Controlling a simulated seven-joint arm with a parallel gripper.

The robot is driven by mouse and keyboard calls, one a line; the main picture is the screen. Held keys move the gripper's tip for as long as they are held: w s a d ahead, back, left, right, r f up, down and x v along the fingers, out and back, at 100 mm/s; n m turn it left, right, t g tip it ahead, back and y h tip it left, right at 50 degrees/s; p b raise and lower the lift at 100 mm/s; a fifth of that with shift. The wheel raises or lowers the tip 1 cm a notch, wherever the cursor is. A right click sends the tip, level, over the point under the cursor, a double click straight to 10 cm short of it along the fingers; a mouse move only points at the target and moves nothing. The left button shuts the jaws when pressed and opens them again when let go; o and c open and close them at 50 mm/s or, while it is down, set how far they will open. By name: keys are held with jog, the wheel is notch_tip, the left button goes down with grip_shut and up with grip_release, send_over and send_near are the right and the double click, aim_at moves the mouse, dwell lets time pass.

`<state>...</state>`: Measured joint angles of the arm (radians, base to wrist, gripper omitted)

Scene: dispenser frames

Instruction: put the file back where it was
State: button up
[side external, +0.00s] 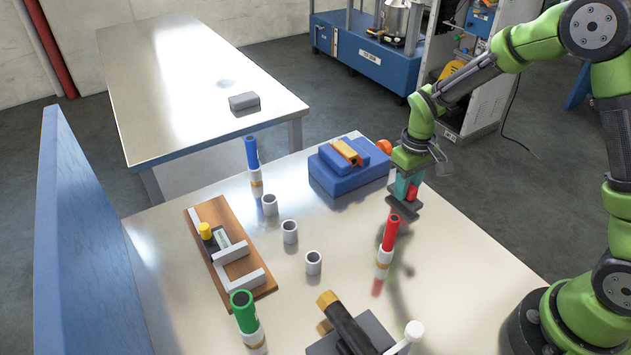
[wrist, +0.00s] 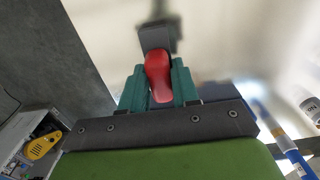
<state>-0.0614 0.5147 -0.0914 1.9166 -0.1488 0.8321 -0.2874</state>
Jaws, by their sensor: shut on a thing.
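My gripper (side external: 404,186) is above the right part of the steel table, beyond the red-capped marker. It is shut on a red-handled thing, which I take to be the file; its red handle (wrist: 159,75) sits between the teal fingers in the wrist view. A dark grey part (wrist: 154,38) extends past the handle. In the side view the red part (side external: 411,193) shows at the fingers, with a flat dark part under them. It looks clear of the table. I cannot tell which place the file came from.
A blue block (side external: 349,183) stands left of my gripper. Three grey cups (side external: 289,232), a wooden tray (side external: 262,288), and blue (side external: 251,153), red (side external: 390,233) and green (side external: 241,299) upright markers stand nearby. A black tool with a yellow end (side external: 347,326) rests on a grey block in front.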

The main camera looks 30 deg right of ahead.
jog(key=shift+f, duration=0.45)
jog(key=shift+f, duration=0.1)
jog(key=o, duration=1)
notch_tip(320, 180, up, 12)
jog(key=s+a+r+m+t, duration=0.1)
jog(key=s+r+t, duration=0.1)
jog(key=s, duration=0.3)
jog(key=s+a+r+m+t+y, duration=0.1)
jog(key=s+r+t, duration=0.1)
jog(key=s+r, duration=0.3)
jog(key=s+a+r+m+t+y, duration=0.1)
jog(key=s+r+m+t, duration=0.1)
jog(key=s, duration=0.4)
jog(key=shift+s+a+r+t, duration=0.2)
jog(key=shift+r+t, duration=0.1)
jog(key=shift+r, duration=0.2)
jog(key=shift+s+a+r+t, duration=0.1)
jog(key=shift+a+r+t, duration=0.15)
jog(key=shift+r, duration=0.2)
